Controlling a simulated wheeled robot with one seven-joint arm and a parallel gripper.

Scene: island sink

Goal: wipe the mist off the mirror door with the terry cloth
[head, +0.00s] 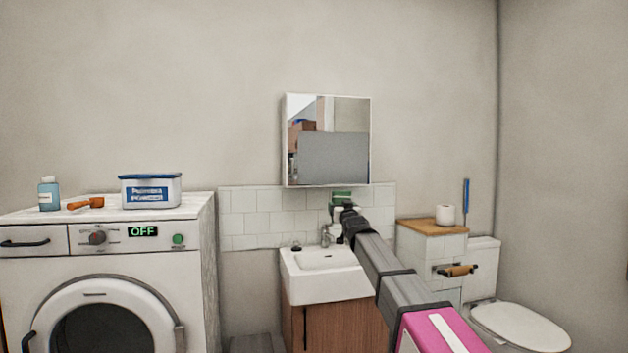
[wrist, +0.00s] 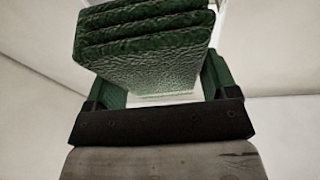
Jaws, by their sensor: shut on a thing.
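The mirror door (head: 328,115) is on a white wall cabinet above the sink. A flat grey patch of mist (head: 333,158) covers much of its lower part; the upper part reflects the room. My gripper (head: 341,204) is just below the cabinet's lower edge, in front of the tiles. It is shut on the terry cloth (head: 341,195), a folded green pad. In the wrist view the layered cloth (wrist: 145,48) sits between the gripper's fingers and hides part of what lies behind. I cannot tell whether the cloth touches the cabinet.
The white sink (head: 325,275) with its tap (head: 326,237) lies below my arm. A washing machine (head: 105,270) at left carries a tub (head: 151,191) and a bottle (head: 48,194). At right are a wooden-topped ledge (head: 432,227) and a toilet (head: 520,328). The wall around the cabinet is clear.

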